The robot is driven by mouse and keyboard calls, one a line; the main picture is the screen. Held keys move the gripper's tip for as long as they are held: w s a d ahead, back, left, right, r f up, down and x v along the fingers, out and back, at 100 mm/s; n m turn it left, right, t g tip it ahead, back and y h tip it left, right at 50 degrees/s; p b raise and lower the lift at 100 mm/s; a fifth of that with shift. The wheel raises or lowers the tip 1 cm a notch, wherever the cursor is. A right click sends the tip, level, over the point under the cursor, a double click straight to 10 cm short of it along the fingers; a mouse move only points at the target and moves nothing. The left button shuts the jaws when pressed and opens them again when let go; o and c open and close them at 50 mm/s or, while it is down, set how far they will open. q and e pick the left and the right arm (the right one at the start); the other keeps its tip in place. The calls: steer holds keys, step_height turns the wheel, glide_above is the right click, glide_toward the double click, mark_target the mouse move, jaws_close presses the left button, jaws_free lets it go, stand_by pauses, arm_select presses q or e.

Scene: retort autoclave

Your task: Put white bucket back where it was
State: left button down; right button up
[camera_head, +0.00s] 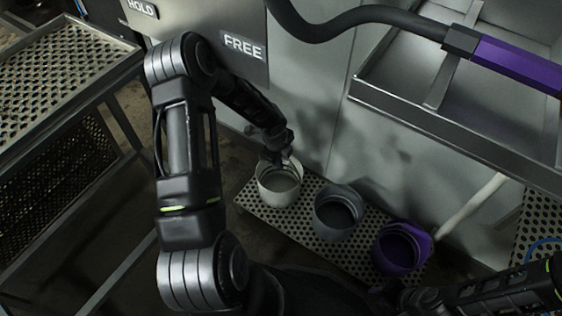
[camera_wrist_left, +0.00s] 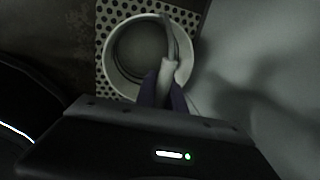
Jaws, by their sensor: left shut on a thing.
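The white bucket (camera_head: 279,194) is upright at the left end of a low perforated shelf (camera_head: 258,211). I cannot tell whether its base touches the shelf. My left gripper (camera_head: 286,162) is at the bucket's far rim. In the left wrist view, the fingers (camera_wrist_left: 163,92) are shut on the bucket's pale handle, and the bucket's round rim (camera_wrist_left: 108,62) shows over the perforated metal. My right gripper (camera_head: 392,295) is low at the bottom right, near the purple bucket; it is dark, and its fingers are unclear.
A grey bucket (camera_head: 336,212) and a purple bucket (camera_head: 401,249) stand to the right on the same shelf. A metal wall with a FREE label (camera_head: 243,46) rises behind. A perforated rack (camera_head: 62,65) stands left. A metal tray (camera_head: 450,125) and a purple-ended hose (camera_head: 515,66) hang at upper right.

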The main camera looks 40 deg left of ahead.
arm_select(q)
steer(key=c, duration=1.4)
jaws_free()
step_height(320, 180, up, 12)
steer(key=s+p, duration=0.2)
steer(key=p, duration=0.3)
steer(key=shift+s, duration=0.2)
